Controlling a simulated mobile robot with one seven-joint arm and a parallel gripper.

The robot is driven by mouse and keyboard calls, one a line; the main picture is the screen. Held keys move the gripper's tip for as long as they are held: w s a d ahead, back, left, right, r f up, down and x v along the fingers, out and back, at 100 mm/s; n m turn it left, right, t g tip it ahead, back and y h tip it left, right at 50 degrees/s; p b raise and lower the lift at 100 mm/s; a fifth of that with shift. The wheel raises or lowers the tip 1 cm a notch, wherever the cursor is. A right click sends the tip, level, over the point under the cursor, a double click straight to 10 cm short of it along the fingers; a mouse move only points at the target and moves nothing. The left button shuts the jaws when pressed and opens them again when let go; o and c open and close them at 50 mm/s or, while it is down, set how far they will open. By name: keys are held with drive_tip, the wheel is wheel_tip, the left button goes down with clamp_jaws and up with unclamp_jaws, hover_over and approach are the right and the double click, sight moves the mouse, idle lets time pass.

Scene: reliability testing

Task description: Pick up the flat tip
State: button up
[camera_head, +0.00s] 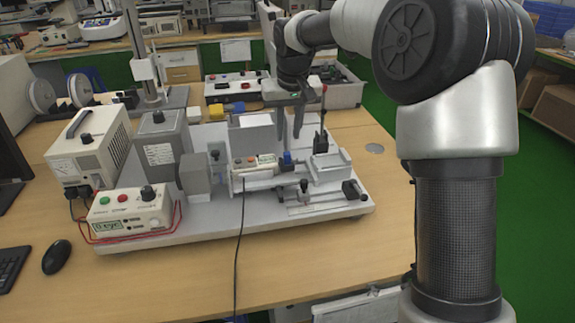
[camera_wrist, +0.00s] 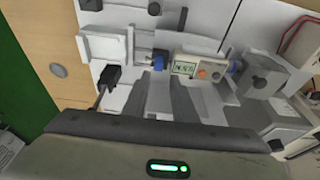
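I cannot pick out the flat tip with certainty in either view. A beige force gauge (camera_head: 254,163) with a small display lies on the test rig; it also shows in the wrist view (camera_wrist: 197,70). A small blue part (camera_head: 287,160) sits at the gauge's right end and shows in the wrist view (camera_wrist: 159,60) just beyond my fingertips. My gripper (camera_head: 290,132) points down above the back part of the rig. Its two dark fingers are apart in the wrist view (camera_wrist: 160,88), with nothing seen between them.
The rig's grey base plate (camera_head: 240,215) fills the table's middle. A control box (camera_head: 130,211), a motor housing (camera_head: 163,143) and a power unit (camera_head: 90,150) stand at left. A thin upright lever (camera_head: 322,125) stands close right of my gripper. The table front (camera_head: 300,260) is mostly clear.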

sight(287, 153)
drive_tip(key=b+x, duration=0.2)
drive_tip(key=x, duration=0.6)
drive_tip(key=shift+w+d, duration=0.1)
clamp_jaws()
